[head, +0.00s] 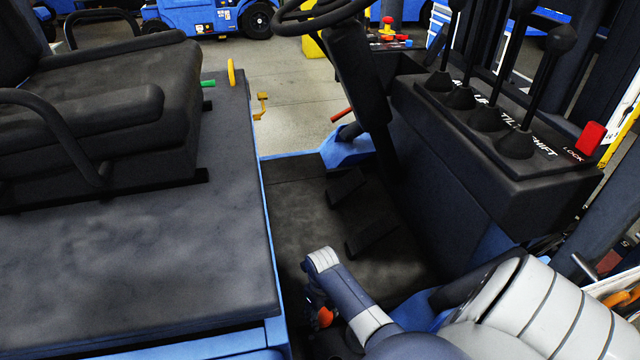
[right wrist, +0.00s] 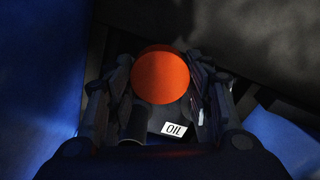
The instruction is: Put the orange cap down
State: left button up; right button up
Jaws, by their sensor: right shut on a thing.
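The orange cap (right wrist: 160,75) shows as a round orange disc between the two fingers of my right gripper (right wrist: 160,82) in the right wrist view. The fingers are shut on it from both sides. In the head view the orange cap (head: 326,317) is a small patch low in the footwell, partly hidden by my right arm and gripper. A white label reading OIL (right wrist: 174,129) lies on a dark surface just below the cap in the wrist view. I cannot tell whether the cap touches anything beneath it. My left gripper is out of view.
The truck's seat (head: 110,90) and dark deck (head: 130,250) lie to the left. Pedals (head: 370,235) stand on the footwell floor. The steering column (head: 358,90) and lever console (head: 500,130) rise beyond and to the right. Blue body panels flank the gripper.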

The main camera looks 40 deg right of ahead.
jog(key=w+d, duration=0.1)
jog(key=w, duration=0.1)
jog(key=w+d+b, duration=0.1)
jog(key=d, duration=0.1)
jog(key=w+d, duration=0.2)
jog(key=shift+w+f+b, duration=0.3)
jog(key=shift+f, duration=0.05)
jog(key=w+d+b, duration=0.2)
jog(key=w, duration=0.1)
jog(key=w+d+b, duration=0.1)
jog(key=shift+w+d+f, duration=0.15)
jog(key=shift+d+f, duration=0.15)
jog(key=shift+f, duration=0.1)
jog(key=shift+w+d+b, duration=0.5)
jog(key=shift+w+b, duration=0.05)
jog(key=shift+f+b, duration=0.8)
jog(key=shift+f, duration=0.8)
jog(key=shift+f+b, duration=0.3)
jog(key=shift+f, duration=0.15)
jog(key=o, duration=1.2)
